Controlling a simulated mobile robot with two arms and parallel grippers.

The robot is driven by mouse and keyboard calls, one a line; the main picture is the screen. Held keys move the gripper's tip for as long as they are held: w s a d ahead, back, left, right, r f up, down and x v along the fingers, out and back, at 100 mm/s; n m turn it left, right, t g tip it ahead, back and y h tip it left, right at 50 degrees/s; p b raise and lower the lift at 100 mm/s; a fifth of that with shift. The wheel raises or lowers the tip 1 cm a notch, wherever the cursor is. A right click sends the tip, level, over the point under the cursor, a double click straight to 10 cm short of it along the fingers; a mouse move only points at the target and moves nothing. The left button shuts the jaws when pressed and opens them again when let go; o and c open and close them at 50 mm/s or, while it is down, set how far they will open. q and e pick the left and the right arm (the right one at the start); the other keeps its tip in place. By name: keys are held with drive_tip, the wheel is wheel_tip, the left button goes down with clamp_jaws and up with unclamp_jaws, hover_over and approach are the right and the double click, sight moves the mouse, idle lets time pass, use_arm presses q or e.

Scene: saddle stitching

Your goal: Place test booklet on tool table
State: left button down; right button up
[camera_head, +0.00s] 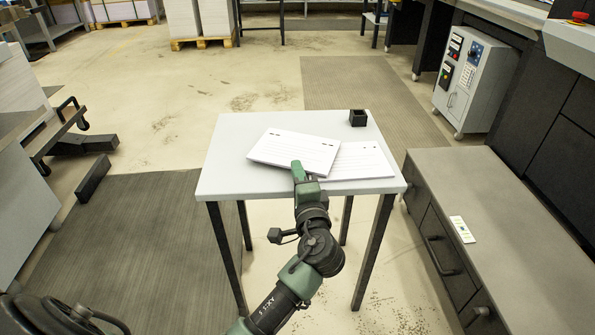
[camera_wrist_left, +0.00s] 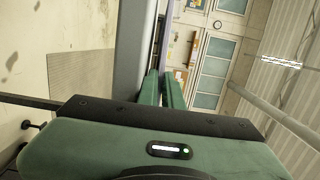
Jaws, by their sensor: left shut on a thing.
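A white test booklet (camera_head: 295,150) with printed lines is over the small white tool table (camera_head: 225,150), turned at an angle. My left gripper (camera_head: 298,172) is shut on its near edge. A second white booklet (camera_head: 362,162) lies on the table to the right, partly covered by the held one. I cannot tell whether the held booklet touches the table top. In the left wrist view my green fingers (camera_wrist_left: 161,90) are close together; the booklet is hard to make out there. My right gripper is not in view.
A small black open box (camera_head: 358,118) stands at the table's back right corner. A grey drawer cabinet (camera_head: 500,225) is close on the right, with a small white card (camera_head: 462,229) on top. The table's left and back left parts are clear.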

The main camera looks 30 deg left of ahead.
use_arm(q)
drive_tip(key=c, duration=1.8)
unclamp_jaws()
drive_tip(key=shift+c, duration=0.2)
drive_tip(key=shift+r, duration=0.15)
drive_tip(key=shift+r+p, duration=0.5)
drive_tip(key=v, duration=1.2)
drive_tip(key=shift+d, duration=0.1)
drive_tip(key=o, duration=1.8)
drive_tip(key=shift+o, duration=0.2)
